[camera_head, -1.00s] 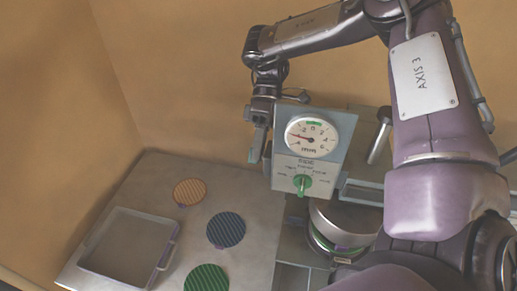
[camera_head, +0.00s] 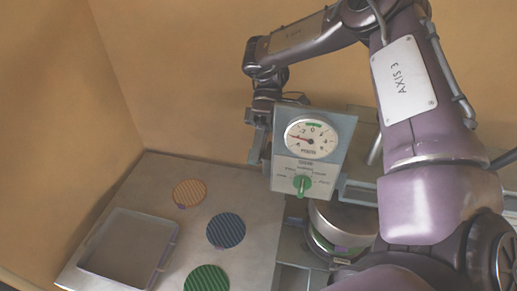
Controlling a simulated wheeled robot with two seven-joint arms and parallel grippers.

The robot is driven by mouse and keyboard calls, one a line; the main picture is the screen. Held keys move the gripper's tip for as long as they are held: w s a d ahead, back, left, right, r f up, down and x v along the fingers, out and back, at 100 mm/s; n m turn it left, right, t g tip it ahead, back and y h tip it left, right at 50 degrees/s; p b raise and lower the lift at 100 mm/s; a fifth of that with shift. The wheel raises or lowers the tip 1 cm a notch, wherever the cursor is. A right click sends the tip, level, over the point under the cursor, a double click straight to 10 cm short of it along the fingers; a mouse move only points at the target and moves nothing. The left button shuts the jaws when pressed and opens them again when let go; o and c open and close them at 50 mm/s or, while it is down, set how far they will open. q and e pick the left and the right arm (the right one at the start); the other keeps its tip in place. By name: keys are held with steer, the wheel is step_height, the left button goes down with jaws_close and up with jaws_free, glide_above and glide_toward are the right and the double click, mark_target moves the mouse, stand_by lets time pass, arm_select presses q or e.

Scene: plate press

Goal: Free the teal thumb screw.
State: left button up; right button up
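The press head carries a grey panel (camera_head: 285,165) with a round gauge (camera_head: 312,137) and a green selector knob (camera_head: 302,185). I cannot make out a teal thumb screw for certain. My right arm reaches over the press from the right. My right gripper (camera_head: 259,147) points down at the left edge of the panel, partly hidden behind it. Whether its fingers hold anything does not show. Below the panel is the round press body (camera_head: 343,220), with green and purple layers low in it. My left gripper is not in view.
A shallow grey tray (camera_head: 120,212) lies at the left of the table (camera_head: 165,165). Ribbed orange (camera_head: 189,193), dark blue (camera_head: 226,230) and green (camera_head: 207,279) discs lie between tray and press. Tan walls stand behind and to the left.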

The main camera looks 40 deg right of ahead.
steer(key=p+v, duration=0.2)
steer(key=v, duration=0.5)
steer(key=shift+w+d+r, duration=0.2)
steer(key=shift+d+r, duration=0.05)
steer(key=shift+d, duration=0.05)
steer(key=shift+f, duration=0.1)
stand_by(0.3)
